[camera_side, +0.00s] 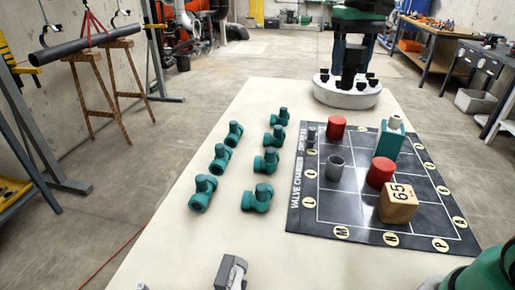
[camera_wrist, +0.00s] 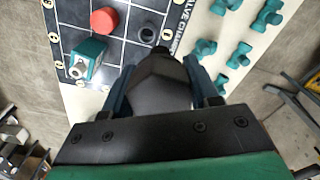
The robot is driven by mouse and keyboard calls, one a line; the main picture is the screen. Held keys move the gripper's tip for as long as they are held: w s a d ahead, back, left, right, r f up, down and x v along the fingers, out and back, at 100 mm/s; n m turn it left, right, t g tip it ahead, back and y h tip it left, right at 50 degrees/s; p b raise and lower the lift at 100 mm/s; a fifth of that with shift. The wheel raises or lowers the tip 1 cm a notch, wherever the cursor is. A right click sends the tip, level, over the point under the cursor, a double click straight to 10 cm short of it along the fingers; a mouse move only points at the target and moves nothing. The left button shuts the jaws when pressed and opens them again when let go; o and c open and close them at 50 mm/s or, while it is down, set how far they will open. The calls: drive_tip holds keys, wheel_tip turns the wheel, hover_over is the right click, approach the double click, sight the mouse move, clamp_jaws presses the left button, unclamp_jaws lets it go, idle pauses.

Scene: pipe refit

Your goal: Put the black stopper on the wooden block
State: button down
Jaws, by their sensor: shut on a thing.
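The wooden block (camera_side: 397,203), marked 65, sits on the near right part of the dark board (camera_side: 445,220) in the side view; it is out of the wrist view. My gripper (camera_side: 352,56) is at the far end of the table, beyond the board and well away from the block. It is shut on a dark thing, which I take as the black stopper (camera_side: 351,66). In the wrist view the black stopper (camera_wrist: 160,85) is large and close between the fingers of my gripper (camera_wrist: 160,92). The stopper's lower end is hard to make out.
On the board stand two red cylinders (camera_side: 336,127) (camera_side: 380,172), a grey cup (camera_side: 334,168), a small dark cylinder (camera_side: 311,132) and a teal block (camera_side: 388,140) with a pale top. Several teal pipe fittings (camera_side: 221,158) stand left of the board. A grey object (camera_side: 230,272) lies at the near edge.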

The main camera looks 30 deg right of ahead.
drive_tip(key=s+d+r+m, duration=0.1)
drive_tip(key=s+d+m, duration=0.2)
drive_tip(key=s, duration=0.3)
drive_tip(key=s+d+r+m, duration=0.2)
drive_tip(key=s+d, duration=0.1)
drive_tip(key=s, duration=0.4)
hover_over(402, 192)
wheel_tip(402, 192, down, 20)
drive_tip(key=shift+f, duration=0.1)
drive_tip(key=shift+f, duration=0.15)
drive_tip(key=shift+c, duration=1.1)
unclamp_jaws()
